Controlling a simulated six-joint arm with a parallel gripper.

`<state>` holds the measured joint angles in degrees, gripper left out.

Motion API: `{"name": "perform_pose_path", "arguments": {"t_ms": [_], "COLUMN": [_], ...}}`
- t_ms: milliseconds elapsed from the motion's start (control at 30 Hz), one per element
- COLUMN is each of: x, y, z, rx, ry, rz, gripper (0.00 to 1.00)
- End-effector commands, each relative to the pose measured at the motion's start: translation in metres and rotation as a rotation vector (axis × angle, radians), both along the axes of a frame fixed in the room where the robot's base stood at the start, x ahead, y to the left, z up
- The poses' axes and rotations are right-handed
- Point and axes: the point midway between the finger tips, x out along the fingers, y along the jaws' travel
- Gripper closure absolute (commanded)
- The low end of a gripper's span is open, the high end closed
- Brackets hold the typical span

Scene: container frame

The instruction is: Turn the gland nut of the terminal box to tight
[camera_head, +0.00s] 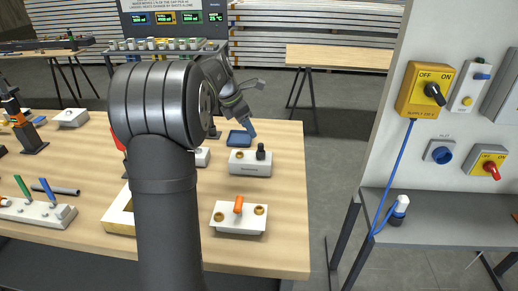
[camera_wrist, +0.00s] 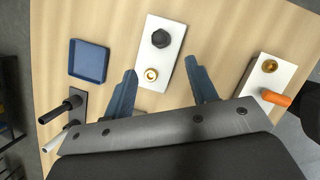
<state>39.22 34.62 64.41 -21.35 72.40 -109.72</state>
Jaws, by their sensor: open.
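A white box (camera_head: 250,168) stands near the far right part of the wooden table. It carries a black upright gland-like fitting (camera_head: 261,152) and a low brass ring (camera_head: 239,154). In the wrist view the same box (camera_wrist: 165,62) shows the black hexagonal top (camera_wrist: 161,38) and the brass ring (camera_wrist: 151,74). The pictures do not show how tight either fitting is. My gripper (camera_wrist: 160,66) is open and empty. Its blue fingers appear either side of the box's brass-ring end; in the head view it is above the table, apart from the box.
A second white box (camera_head: 238,226) with an orange piece and brass fittings stands nearer. A blue tray (camera_wrist: 89,60) and a dark holder with pegs (camera_wrist: 74,112) are left of the box in the wrist view. A switch panel (camera_head: 425,90) stands at the right.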

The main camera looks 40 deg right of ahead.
Motion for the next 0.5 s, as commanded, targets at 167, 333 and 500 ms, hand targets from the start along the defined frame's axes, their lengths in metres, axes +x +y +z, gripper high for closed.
{"name": "perform_pose_path", "arguments": {"t_ms": [167, 333, 500], "x": [-0.005, -0.008, -0.010], "y": [-0.015, -0.028, -0.037], "z": [-0.039, -0.070, -0.093], "rx": [0.002, 0.000, 0.000], "ry": [0.002, 0.001, 0.001], "rz": [-0.001, -0.002, 0.000], "gripper": [0.47, 0.47, 0.47]}}
